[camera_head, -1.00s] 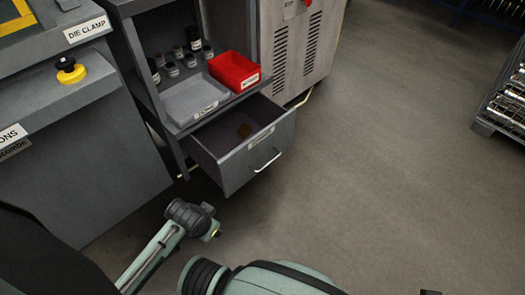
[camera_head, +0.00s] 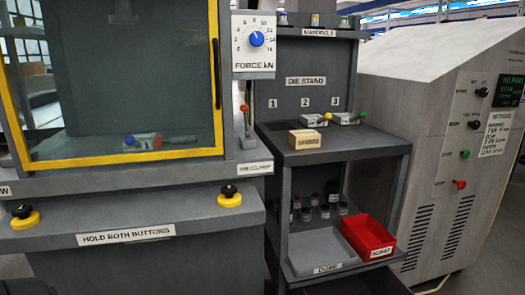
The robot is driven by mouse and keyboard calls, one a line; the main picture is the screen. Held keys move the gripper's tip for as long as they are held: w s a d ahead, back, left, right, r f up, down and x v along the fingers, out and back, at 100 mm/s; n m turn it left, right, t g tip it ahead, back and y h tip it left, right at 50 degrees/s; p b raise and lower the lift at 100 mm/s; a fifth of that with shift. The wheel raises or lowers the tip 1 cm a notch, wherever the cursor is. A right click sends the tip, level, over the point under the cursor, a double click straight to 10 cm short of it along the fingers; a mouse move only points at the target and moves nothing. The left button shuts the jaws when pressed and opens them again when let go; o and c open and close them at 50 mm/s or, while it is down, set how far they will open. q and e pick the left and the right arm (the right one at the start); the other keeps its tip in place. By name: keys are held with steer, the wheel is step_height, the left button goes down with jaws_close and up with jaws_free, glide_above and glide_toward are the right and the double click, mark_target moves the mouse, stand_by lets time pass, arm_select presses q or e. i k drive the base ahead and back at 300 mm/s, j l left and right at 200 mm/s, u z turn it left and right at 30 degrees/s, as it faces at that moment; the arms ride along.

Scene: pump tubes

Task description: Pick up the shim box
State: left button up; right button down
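The shim box (camera_head: 305,139) is a small tan wooden box with a "SHIMS" label on its front. It sits on the top of the grey die stand (camera_head: 375,144), near the left front edge. Neither of my grippers shows in the head view now.
A red scrap bin (camera_head: 368,238) and a grey tray (camera_head: 318,250) are on the shelf below, with several small jars behind. The press (camera_head: 120,90) with its two-button panel (camera_head: 125,235) stands left.

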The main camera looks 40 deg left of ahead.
mark_target(304, 139)
steer(key=u, duration=1)
steer(key=i+l+u, duration=0.1)
steer(key=l, duration=0.35)
steer(key=i+l+u, duration=0.1)
steer(key=l, duration=0.3)
